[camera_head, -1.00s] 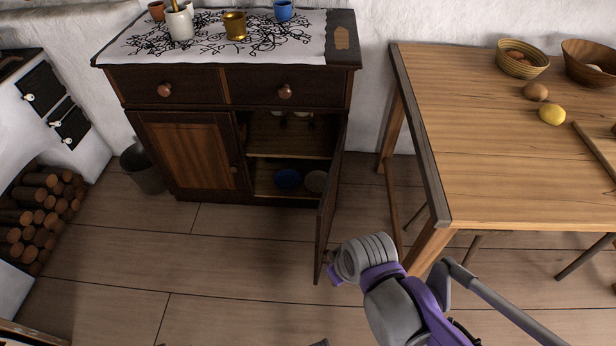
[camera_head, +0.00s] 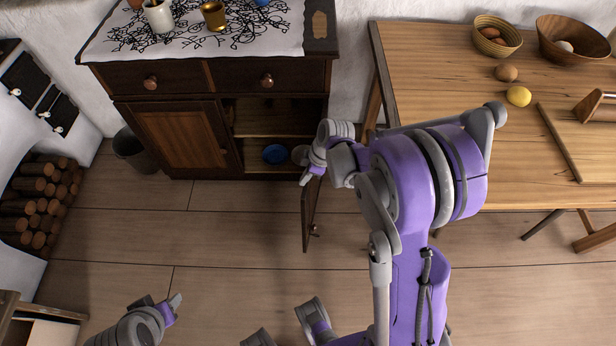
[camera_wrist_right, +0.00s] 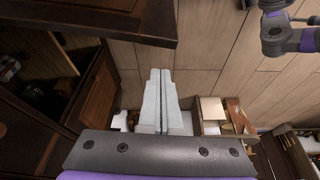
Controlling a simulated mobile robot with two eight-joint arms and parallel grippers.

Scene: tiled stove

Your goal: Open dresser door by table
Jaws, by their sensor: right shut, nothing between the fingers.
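The dark wooden dresser (camera_head: 110,80) stands against the back wall, left of the table. Its right door (camera_head: 308,215) stands open, swung out toward the room, and the right compartment (camera_head: 265,122) is exposed. My right gripper (camera_head: 307,178) is shut and empty, by the inner side of the open door; whether it touches the door is unclear. My arm hides the door's upper part. The right wrist view shows the closed fingers (camera_wrist_right: 160,75) with nothing between them. My left gripper (camera_head: 174,306) is low at the left, away from the dresser; its jaw opening is unclear.
The left dresser door (camera_head: 180,138) is closed. A blue bowl (camera_head: 275,153) sits inside the open compartment. The wooden table (camera_head: 440,80) is close to my right arm. A dark bucket (camera_head: 135,152) stands left of the dresser. Floor in front of it is clear.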

